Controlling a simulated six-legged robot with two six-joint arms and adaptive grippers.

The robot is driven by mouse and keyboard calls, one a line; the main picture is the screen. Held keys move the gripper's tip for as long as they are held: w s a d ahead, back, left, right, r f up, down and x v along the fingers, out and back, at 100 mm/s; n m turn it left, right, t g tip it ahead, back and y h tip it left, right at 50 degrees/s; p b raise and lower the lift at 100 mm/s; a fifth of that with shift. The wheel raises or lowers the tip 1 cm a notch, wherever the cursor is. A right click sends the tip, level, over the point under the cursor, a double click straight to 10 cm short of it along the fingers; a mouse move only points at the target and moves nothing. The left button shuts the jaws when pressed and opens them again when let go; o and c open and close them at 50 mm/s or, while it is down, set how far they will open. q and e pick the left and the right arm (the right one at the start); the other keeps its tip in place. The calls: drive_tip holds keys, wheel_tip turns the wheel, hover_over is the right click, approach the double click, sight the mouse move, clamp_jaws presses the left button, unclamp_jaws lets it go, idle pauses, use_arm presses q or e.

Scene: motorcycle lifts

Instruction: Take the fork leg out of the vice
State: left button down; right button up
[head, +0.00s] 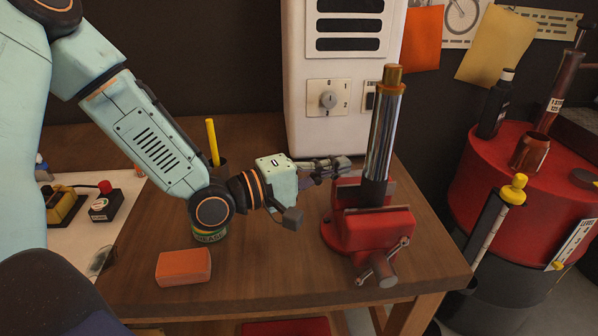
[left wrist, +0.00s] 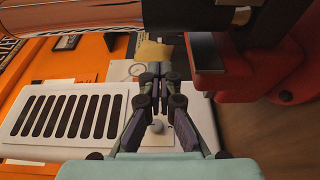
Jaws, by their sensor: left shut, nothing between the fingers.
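The fork leg (head: 382,125) stands upright in the red vice (head: 368,228), a shiny tube with a dark lower part and a brass-coloured cap. Its lower end sits between the vice jaws. My left gripper (head: 345,164) is shut and empty, just left of the fork leg and behind the vice's left side. In the left wrist view its fingers (left wrist: 153,72) are together with nothing between them. A red vice part (left wrist: 207,75) shows at the right there, and a blurred tube (left wrist: 75,12) crosses the top. My right gripper is not in view.
A white cabinet (head: 340,75) with vents and a dial stands behind the bench. An orange-red block (head: 183,267) lies on the wooden bench (head: 270,270) at front left. A red drum (head: 535,180) with bottles and cans stands at right. The bench front middle is clear.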

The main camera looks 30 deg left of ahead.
use_arm(q)
drive_tip(key=p+v, duration=0.5)
drive_tip(key=v, duration=0.1)
drive_tip(key=shift+s+a, duration=0.25)
idle(0.3)
